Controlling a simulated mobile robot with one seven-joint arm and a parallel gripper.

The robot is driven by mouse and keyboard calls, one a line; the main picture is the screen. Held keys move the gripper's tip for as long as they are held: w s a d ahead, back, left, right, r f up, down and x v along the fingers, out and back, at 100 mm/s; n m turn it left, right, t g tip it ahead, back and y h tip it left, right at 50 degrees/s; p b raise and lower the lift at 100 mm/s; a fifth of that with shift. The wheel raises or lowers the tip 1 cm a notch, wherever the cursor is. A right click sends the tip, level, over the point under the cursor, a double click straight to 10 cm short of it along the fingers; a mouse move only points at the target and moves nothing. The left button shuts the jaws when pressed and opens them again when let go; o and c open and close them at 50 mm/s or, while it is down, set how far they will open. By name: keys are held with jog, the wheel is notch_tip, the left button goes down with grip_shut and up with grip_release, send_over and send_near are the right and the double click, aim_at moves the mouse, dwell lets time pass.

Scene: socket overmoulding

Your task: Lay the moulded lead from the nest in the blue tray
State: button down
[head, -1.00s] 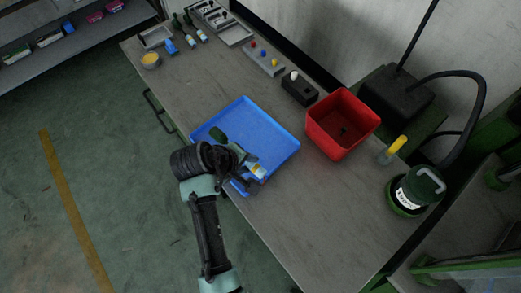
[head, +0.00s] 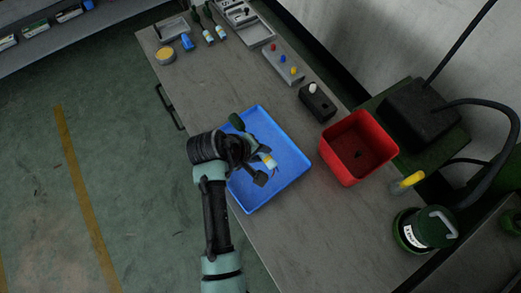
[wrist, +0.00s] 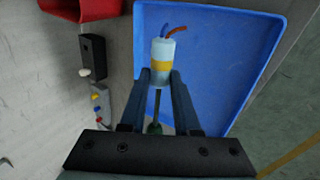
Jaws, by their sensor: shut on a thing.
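My gripper (head: 256,170) is shut on the moulded lead, over the blue tray (head: 290,172). The lead (wrist: 162,55) has a pale body with a yellow band, and blue and orange wires stick out of its far end. In the wrist view it stands between my two fingers (wrist: 160,85), with a dark green part lower down between them. In the head view its pale end (head: 267,160) shows beside the fingers, and a dark green end (head: 237,121) shows past the wrist. I cannot tell how high it is above the tray floor. I cannot make out the nest for certain.
A red bin (head: 345,165) stands right of the tray. A black box with a white knob (head: 317,101) and a button strip (head: 283,66) lie behind. Two similar leads (head: 208,27) lie at the back. A green canister (head: 425,230) stands at right. The front bench is bare.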

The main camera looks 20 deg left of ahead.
aim_at(261, 166)
jog(key=shift+f+b, duration=3.25)
jog(key=shift+f, duration=1.55)
